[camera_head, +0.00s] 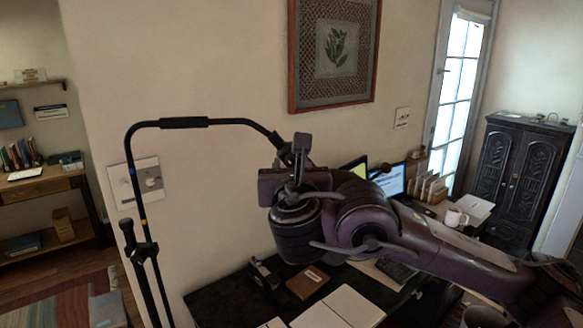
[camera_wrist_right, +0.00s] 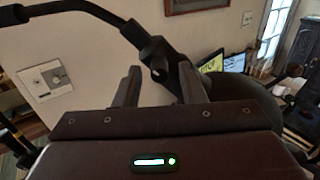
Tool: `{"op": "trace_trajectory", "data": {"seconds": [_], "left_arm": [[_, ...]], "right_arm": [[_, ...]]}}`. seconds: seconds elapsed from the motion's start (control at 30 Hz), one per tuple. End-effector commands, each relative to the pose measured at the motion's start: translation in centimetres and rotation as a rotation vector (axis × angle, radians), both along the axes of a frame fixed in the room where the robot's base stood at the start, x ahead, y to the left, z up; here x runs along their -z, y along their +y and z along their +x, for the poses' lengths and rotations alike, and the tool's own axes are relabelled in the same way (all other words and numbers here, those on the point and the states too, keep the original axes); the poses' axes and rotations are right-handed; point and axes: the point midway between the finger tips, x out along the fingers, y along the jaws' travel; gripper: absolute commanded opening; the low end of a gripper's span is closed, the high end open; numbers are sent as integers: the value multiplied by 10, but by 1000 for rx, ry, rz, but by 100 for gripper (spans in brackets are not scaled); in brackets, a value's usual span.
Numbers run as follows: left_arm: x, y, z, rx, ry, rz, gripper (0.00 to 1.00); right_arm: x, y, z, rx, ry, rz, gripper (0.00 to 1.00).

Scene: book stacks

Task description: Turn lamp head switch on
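A black floor lamp (camera_head: 182,122) stands at the left; its thin arm rises, bends right and slopes down to the lamp head (camera_head: 281,146). My right gripper (camera_head: 297,160) is at the lamp head and partly hides it in the head view. In the right wrist view, the lamp head (camera_wrist_right: 150,42) hangs down just beyond and between the two fingers of the right gripper (camera_wrist_right: 158,84). The fingers are spread apart, with visible gaps beside the head's lower end. A small round detail (camera_wrist_right: 157,73) shows on that end; I cannot tell whether it is the switch. My left gripper is not in view.
A dark desk (camera_head: 235,297) with books, papers and monitors (camera_head: 388,180) lies below and behind my right arm. A dark cabinet (camera_head: 517,175) stands at the right.

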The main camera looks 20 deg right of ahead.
Motion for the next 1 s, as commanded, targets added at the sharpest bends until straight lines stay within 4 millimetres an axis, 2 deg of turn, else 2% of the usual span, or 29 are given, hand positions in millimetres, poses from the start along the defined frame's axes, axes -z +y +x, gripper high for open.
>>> {"op": "trace_trajectory", "data": {"seconds": [0.03,0.27,0.67,1.0], "left_arm": [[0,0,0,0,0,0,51],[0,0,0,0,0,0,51],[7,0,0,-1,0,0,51],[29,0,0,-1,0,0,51]], "right_arm": [[0,0,0,0,0,0,30],[0,0,0,0,0,0,0],[2,1,0,-1,-12,58,0],[4,1,0,0,-68,303,0]]}}
